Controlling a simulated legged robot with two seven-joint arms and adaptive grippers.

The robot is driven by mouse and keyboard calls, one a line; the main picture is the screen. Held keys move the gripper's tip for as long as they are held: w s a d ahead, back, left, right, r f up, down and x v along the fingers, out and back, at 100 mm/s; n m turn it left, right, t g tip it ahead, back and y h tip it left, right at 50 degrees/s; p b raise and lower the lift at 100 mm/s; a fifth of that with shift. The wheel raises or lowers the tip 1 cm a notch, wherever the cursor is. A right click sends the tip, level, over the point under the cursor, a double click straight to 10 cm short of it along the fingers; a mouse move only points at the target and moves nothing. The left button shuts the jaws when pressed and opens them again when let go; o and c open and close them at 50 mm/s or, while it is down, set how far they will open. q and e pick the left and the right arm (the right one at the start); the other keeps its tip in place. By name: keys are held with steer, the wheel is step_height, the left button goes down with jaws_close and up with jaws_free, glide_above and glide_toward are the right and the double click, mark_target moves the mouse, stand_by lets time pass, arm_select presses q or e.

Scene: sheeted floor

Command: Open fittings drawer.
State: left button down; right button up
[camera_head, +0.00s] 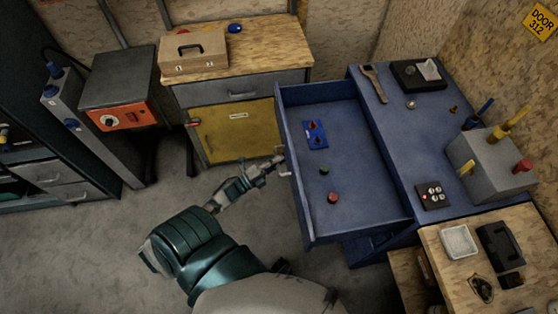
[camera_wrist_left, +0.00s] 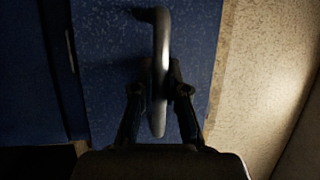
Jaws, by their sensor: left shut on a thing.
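The fittings drawer (camera_head: 348,190) is a blue drawer pulled out from the blue cabinet (camera_head: 392,121). Inside it lie a blue piece with red parts (camera_head: 316,134), a green round fitting (camera_head: 324,169) and a red round fitting (camera_head: 333,198). My left gripper (camera_head: 279,162) is at the drawer's front, shut on the grey handle (camera_head: 286,174). In the left wrist view, the fingers of the left gripper (camera_wrist_left: 160,88) stand on either side of the handle (camera_wrist_left: 160,60), against the blue drawer front (camera_wrist_left: 100,70). My right gripper is not in view.
An orange-fronted unit (camera_head: 122,116) is at the left. A wooden bench (camera_head: 450,292) is at the lower right. The grey floor (camera_head: 100,250) left of the drawer is clear.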

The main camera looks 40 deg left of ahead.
arm_select(q)
steer(key=c, duration=1.2)
jaws_free()
steer(key=shift+f, duration=0.25)
steer(key=shift+a, duration=0.15)
steer(key=v, duration=1.2)
steer(key=shift+a+r, duration=0.1)
